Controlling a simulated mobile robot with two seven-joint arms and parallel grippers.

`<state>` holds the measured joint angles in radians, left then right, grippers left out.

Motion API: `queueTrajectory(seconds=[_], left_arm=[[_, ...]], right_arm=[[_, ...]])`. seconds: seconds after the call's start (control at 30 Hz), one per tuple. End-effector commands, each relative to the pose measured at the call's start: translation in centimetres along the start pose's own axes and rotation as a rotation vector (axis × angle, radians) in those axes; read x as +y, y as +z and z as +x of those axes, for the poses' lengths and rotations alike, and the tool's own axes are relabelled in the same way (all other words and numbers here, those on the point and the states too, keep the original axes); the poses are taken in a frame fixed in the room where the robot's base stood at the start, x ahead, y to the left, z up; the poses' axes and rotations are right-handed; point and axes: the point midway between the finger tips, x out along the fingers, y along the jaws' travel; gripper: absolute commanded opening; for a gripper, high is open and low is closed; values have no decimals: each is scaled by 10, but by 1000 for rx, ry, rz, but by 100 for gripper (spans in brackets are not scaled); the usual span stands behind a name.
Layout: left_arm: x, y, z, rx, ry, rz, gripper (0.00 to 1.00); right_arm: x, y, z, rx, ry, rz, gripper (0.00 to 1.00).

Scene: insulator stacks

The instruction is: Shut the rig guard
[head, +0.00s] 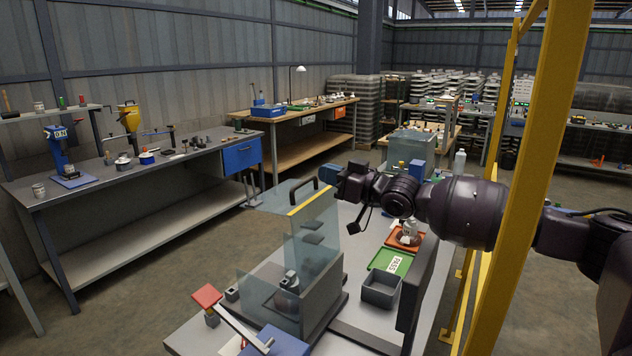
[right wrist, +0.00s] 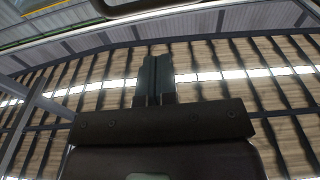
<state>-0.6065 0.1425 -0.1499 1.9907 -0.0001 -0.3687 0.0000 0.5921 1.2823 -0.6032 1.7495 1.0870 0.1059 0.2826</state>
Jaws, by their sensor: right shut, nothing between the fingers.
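The rig guard (head: 318,222) is a clear panel with a yellow edge strip and a black handle (head: 303,190) at its top. It stands raised above the test rig (head: 316,318), a grey base with low clear walls around an insulator piece (head: 289,283). The guard is open. My right gripper (head: 341,179) is just right of the handle, apparently not touching it; the exact gap is hard to judge. In the right wrist view its fingers (right wrist: 154,80) are shut together and empty. My left gripper is not in view.
Right of the rig are a grey bin (head: 380,292), a green tray (head: 377,262) and an orange tray (head: 395,239). A red-topped lever (head: 207,296) stands at the front left. A yellow post (head: 530,170) rises in front of my right arm. The floor to the left is clear.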

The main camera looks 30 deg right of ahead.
Motion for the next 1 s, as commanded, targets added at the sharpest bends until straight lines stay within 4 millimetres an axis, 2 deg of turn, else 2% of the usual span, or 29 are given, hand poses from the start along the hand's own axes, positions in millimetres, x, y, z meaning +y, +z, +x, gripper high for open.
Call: queueTrajectory(seconds=[0.1, 0.3, 0.8, 1.0], left_arm=[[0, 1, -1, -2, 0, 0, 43], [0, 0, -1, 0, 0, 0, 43], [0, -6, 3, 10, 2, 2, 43], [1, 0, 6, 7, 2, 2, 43]], right_arm=[[0, 10, 14, 0, -1, 2, 0], [0, 24, 28, 0, 0, 0, 0], [0, 29, 31, 0, 0, -1, 0], [2, 30, 36, 0, 0, -2, 0]])
